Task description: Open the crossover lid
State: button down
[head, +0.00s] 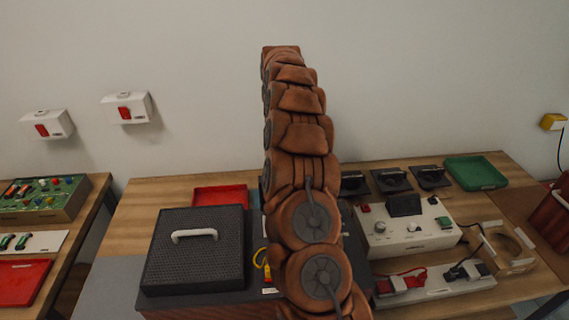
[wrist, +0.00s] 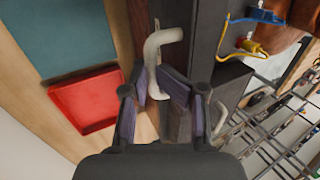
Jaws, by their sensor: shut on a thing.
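In the wrist view my gripper (wrist: 161,84) has its purple-padded fingers closed around a pale bent handle (wrist: 164,42), whose lower part runs down between the pads. Dark surfaces lie beside the handle. In the head view a black perforated lid (head: 168,265) with a pale handle (head: 194,234) covers a box left of my arm and looks shut. No gripper shows at that handle. My brown segmented arm hides my gripper and whatever it holds in the head view, so I cannot tell which part the held handle belongs to.
A red tray (head: 220,196) lies behind the black box; it also shows in the wrist view (wrist: 88,100). Yellow and blue plugs (wrist: 252,47) sit right of the gripper. A white device (head: 408,232), a green tray (head: 474,172) and cables stand at the right.

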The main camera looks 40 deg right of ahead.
jog(key=shift+w+d+f, duration=0.1)
jog(key=shift+w+d, duration=0.05)
jog(key=shift+w, duration=0.05)
dwell(0.5)
jog(key=c, duration=1.2)
grip_release()
